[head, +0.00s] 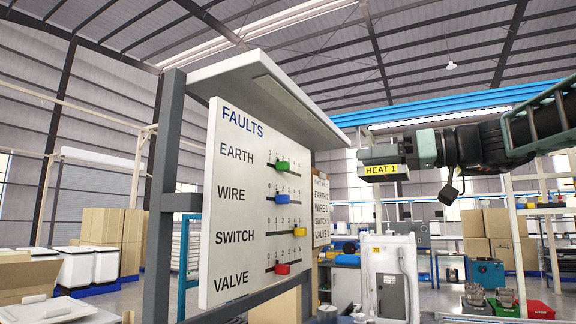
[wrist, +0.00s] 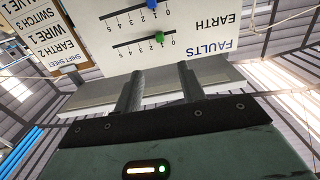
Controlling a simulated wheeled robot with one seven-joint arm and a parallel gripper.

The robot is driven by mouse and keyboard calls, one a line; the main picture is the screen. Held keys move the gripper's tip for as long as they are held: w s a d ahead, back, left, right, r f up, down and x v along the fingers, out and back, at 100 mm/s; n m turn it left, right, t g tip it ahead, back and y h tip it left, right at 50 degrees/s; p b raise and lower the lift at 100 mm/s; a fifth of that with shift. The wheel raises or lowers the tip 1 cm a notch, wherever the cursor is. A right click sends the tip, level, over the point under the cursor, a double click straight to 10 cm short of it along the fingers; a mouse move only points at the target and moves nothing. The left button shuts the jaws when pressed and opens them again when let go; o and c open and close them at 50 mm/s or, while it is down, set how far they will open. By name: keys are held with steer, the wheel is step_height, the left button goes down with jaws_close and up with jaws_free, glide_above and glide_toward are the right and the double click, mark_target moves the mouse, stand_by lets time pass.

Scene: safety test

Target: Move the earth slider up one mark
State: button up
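The white FAULTS board (head: 235,205) has four labelled horizontal slider tracks. The green earth slider (head: 283,166) is on the top track, near the low end of its scale. In the wrist view the board is upside down, and the green slider (wrist: 158,37) sits about at mark 1, one step from the 0. My gripper (head: 376,153) is right of the board in the head view, apart from it. In the wrist view its two fingers (wrist: 160,72) stand apart with nothing between them, pointing towards the board near the earth track.
Below are the blue wire slider (head: 282,199), yellow switch slider (head: 299,231) and red valve slider (head: 282,268). A grey hood (head: 270,95) juts out above the board. A shift sheet (head: 321,210) hangs at its right. A HEAT 1 label (head: 378,170) shows below my gripper.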

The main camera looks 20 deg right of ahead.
mark_target(289, 165)
steer(key=p+x, duration=0.8)
steer(key=x, duration=0.8)
steer(key=shift+w+a+r+p, duration=0.15)
steer(key=shift+w+p, duration=0.05)
steer(key=shift+p, duration=0.1)
steer(key=shift+w+a, duration=0.25)
steer(key=shift+a, duration=0.05)
steer(key=shift+d, duration=0.1)
jaws_close()
